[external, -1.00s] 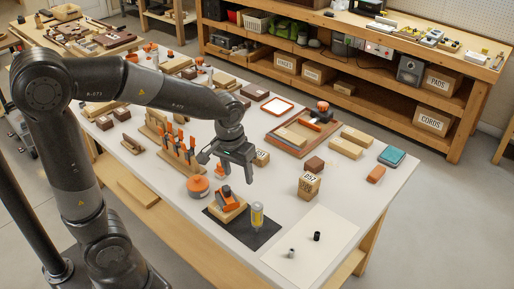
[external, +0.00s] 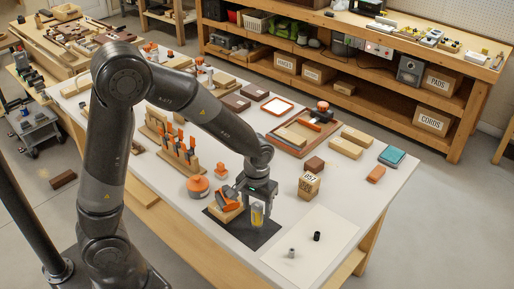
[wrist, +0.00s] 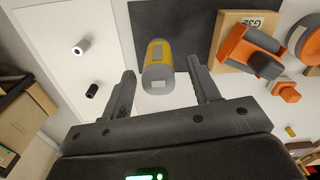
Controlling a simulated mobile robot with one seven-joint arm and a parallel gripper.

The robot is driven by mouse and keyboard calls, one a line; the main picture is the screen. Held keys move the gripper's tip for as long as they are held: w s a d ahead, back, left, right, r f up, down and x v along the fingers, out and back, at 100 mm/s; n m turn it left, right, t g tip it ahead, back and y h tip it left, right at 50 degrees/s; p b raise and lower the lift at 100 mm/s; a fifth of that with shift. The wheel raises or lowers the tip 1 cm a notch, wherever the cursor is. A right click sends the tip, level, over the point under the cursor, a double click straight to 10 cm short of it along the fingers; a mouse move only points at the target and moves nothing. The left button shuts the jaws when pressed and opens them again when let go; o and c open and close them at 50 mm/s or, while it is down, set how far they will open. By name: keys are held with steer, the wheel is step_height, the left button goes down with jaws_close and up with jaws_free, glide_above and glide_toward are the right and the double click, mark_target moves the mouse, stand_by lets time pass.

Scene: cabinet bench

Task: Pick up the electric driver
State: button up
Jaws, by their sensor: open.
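The electric driver (external: 257,216), which I take to be the upright yellow-and-grey cylinder, stands on the dark mat (external: 268,235). It also shows in the wrist view (wrist: 158,62), grey end towards the camera. My gripper (external: 261,203) points down over it, its fingers close around its upper part in the external view. In the wrist view the open gripper (wrist: 164,68) has one finger on each side of the driver, with gaps on both sides. Whether the fingertips reach down past its top is hard to tell.
An orange-and-dark tool (external: 229,197) on a wooden block sits left of the driver. An orange round container (external: 198,187) and a lettered wooden block (external: 309,186) are near. A white sheet (external: 318,250) with two small cylinders lies to the right, mostly bare.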

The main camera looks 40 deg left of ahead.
mark_target(257, 215)
steer(key=shift+d+f, duration=0.1)
steer(key=shift+f, duration=1.9)
steer(key=shift+c, duration=0.3)
jaws_close()
